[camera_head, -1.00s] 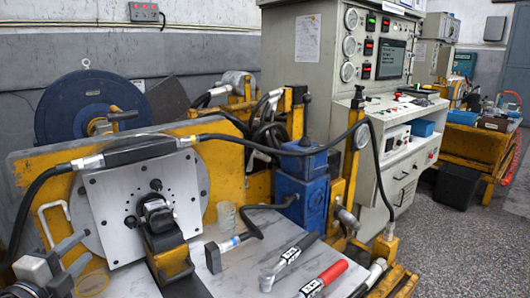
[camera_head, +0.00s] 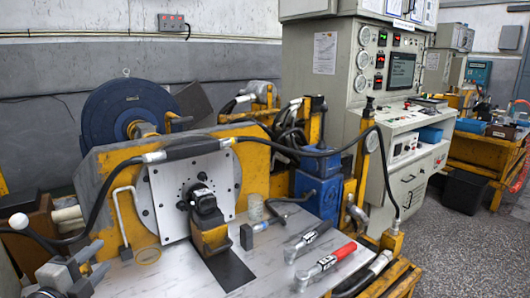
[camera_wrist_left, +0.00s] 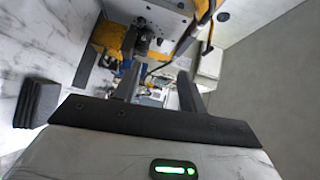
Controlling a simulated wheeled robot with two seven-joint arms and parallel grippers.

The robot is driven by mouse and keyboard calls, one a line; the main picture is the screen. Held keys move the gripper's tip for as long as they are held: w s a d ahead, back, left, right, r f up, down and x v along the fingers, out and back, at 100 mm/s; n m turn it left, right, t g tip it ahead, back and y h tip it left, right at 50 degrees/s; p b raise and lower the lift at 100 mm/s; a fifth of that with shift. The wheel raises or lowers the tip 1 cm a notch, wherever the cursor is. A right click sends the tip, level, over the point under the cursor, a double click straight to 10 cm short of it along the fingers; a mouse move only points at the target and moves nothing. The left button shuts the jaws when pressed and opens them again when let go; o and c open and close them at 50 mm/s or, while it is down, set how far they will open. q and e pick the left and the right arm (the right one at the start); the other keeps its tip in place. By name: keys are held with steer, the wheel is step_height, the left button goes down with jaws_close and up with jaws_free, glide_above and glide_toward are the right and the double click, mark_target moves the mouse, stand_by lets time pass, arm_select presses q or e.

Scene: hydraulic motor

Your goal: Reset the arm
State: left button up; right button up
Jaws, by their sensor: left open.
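My left gripper (camera_head: 76,272) is at the lower left of the head view, over the near left edge of the marble-patterned bench top (camera_head: 140,280). Its jaws are open and empty, apart from the tools on the bench. In the left wrist view its two dark fingers (camera_wrist_left: 158,86) stand apart with nothing between them. The metal plate with the black motor (camera_head: 205,202) is to the right of this gripper. My right gripper does not show.
Two torque wrenches, one black-handled (camera_head: 308,240) and one red-handled (camera_head: 328,262), lie on the bench. A black hose (camera_head: 290,142) arches over it. A blue pump block (camera_head: 318,188) and a grey control cabinet (camera_head: 340,75) stand behind.

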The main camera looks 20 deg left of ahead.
arm_select(q)
steer(key=s+d+f+n+g, duration=0.1)
steer(key=d+f+n, duration=0.1)
steer(key=f, duration=0.3)
steer(key=s+d+f+n+g, duration=0.1)
steer(key=d+f+n, duration=0.2)
steer(key=d+f, duration=0.2)
steer(key=s+d+f+n+g, duration=0.1)
steer(key=d+f+n, duration=0.1)
steer(key=d+f, duration=0.2)
steer(key=shift+s+f+n+g+h+b, duration=0.3)
steer(key=shift+s+f+n+g+b, duration=0.1)
steer(key=shift+f, duration=0.1)
steer(key=s+d+f+n+g+h, duration=0.1)
steer(key=s+d+f+n+h, duration=0.1)
steer(key=d, duration=0.8)
steer(key=s+d+f+n+g+h, duration=0.1)
steer(key=s+d+f+n+h, duration=0.2)
steer(key=d, duration=0.8)
steer(key=shift+n+g, duration=0.3)
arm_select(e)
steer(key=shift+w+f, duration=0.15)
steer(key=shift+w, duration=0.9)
